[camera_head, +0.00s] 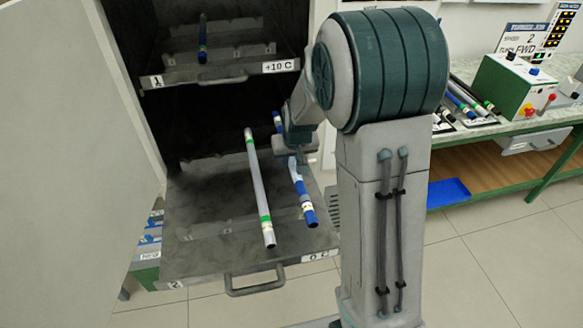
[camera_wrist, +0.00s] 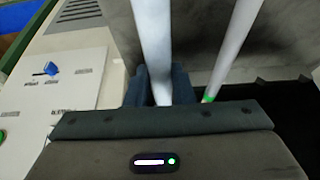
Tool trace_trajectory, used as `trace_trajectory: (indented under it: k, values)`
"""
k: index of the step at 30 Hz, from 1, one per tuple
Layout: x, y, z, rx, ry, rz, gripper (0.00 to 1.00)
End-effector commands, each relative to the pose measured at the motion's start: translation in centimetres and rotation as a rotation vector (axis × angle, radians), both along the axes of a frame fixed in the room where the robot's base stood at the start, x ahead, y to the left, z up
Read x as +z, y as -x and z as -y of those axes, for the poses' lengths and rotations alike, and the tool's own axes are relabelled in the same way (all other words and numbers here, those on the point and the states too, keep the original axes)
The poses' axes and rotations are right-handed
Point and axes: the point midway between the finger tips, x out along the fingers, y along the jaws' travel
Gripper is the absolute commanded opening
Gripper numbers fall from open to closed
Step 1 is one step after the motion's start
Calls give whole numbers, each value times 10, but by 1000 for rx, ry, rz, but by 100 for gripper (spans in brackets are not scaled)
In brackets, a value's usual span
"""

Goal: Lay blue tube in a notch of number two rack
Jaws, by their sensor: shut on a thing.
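The blue tube (camera_head: 301,186), white with blue ends and a pale band, is in my gripper (camera_head: 291,158). My gripper is shut around its middle; in the wrist view the white shaft (camera_wrist: 155,45) runs between the fingers (camera_wrist: 158,88). The number two rack (camera_head: 190,255) is a grey pulled-out drawer with a "2" on its front and notched supports inside. The tube is over its right side, roughly lengthwise. I cannot tell whether it touches a notch. My arm hides part of the rack's right side.
A white tube with green bands (camera_head: 258,190) lies in the rack just left of the blue tube. The number one rack (camera_head: 215,72) above holds a dark blue tube (camera_head: 203,40). An open cabinet door (camera_head: 70,170) stands left. A bench with a control box (camera_head: 510,85) is at right.

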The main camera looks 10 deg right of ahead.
Motion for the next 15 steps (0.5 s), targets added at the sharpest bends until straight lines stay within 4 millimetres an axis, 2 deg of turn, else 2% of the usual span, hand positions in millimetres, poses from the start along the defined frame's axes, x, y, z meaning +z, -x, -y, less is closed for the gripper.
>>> trace_trajectory:
  k: [9,15]
  values:
    - [-38,0,1,-2,-1,-3,0]
    - [-49,0,1,-1,1,1,0]
